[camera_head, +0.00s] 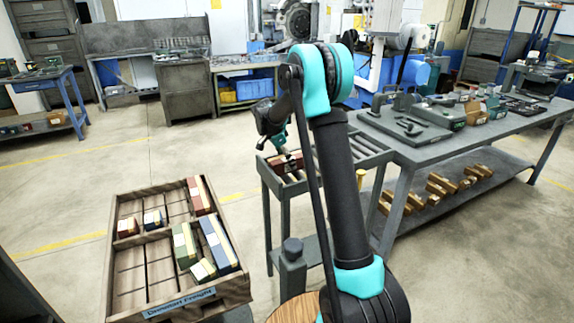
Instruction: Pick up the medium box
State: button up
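Several boxes of differing sizes lie in a divided wooden crate (170,305) at the lower left. They include a long red box (200,196), a green box (182,246), a large blue box (221,245), a small blue box (152,220), a small red box (127,228) and a small cream-topped box (203,270). Another reddish box (281,167) lies on a narrow grey cart. My gripper (286,152) is over that cart, pointing down close to this box. The fingers are small and dark; whether they touch or hold the box is unclear. Which box is the medium one I cannot tell.
The grey cart (345,155) stands beside a long workbench (475,135) carrying tools and machine parts. Brass-coloured blocks (440,183) lie on its lower shelf. Open floor lies between the crate and the back benches. A grey post (292,265) stands near the crate.

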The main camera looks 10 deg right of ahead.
jog(key=shift+c, duration=0.3)
grip_shut()
dwell(0.3)
notch_tip(320, 180, up, 20)
dwell(0.7)
